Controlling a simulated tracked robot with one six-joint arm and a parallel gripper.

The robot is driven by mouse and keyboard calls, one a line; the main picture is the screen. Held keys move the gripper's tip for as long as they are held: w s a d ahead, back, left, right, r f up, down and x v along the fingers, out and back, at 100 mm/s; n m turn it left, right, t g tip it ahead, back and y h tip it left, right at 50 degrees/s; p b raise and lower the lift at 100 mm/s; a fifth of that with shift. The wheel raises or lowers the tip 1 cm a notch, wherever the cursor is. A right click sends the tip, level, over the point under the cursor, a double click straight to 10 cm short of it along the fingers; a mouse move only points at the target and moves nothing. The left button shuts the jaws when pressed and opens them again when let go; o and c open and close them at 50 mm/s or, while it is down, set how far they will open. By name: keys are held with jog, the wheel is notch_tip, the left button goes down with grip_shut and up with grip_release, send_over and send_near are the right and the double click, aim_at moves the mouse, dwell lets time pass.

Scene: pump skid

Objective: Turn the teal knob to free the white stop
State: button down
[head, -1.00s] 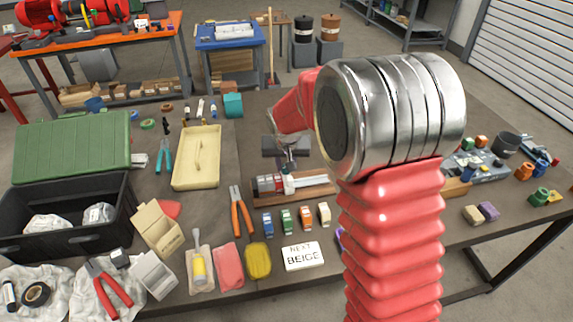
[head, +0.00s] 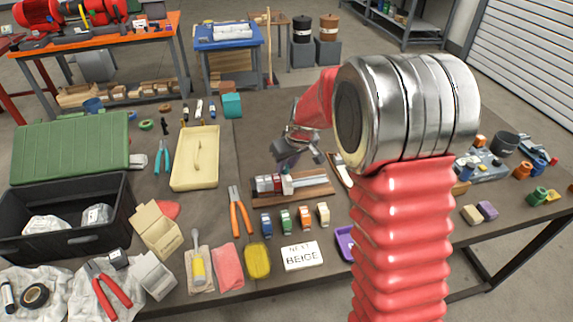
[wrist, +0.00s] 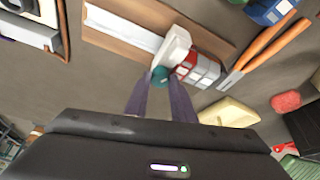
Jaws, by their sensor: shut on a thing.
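The teal knob (wrist: 160,75) sits beside the white stop (wrist: 177,45) in the wrist view. My gripper (wrist: 161,83) has its two purple-grey fingers on either side of the knob and is shut on it. The white stop also shows in the head view (head: 287,185), across a pale bar on a wooden board. A red and silver cylinder (wrist: 199,69) lies against the stop's other side. In the head view my gripper (head: 288,167) is tilted over the fixture, and the knob is hard to make out there.
Orange-handled pliers (head: 240,212) lie left of the board (head: 318,188). Several small coloured blocks and a card reading "NEXT BEIGE" (head: 303,256) lie in front. A cream tray (head: 182,178) is at the left. A purple tray (head: 345,243) is partly hidden by my arm.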

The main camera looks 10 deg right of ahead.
jog(key=shift+w+d+n+g+y, duration=0.1)
jog(key=shift+n+g+y, duration=0.3)
jog(key=shift+n, duration=0.95)
jog(key=shift+d+n+g+y, duration=0.15)
jog(key=shift+n+y, duration=0.35)
jog(key=shift+n, duration=0.85)
jog(key=shift+a, duration=0.1)
jog(key=c, duration=1.5)
grip_release()
jog(key=shift+r, duration=0.1)
jog(key=v, duration=1.3)
jog(key=shift+r, duration=0.25)
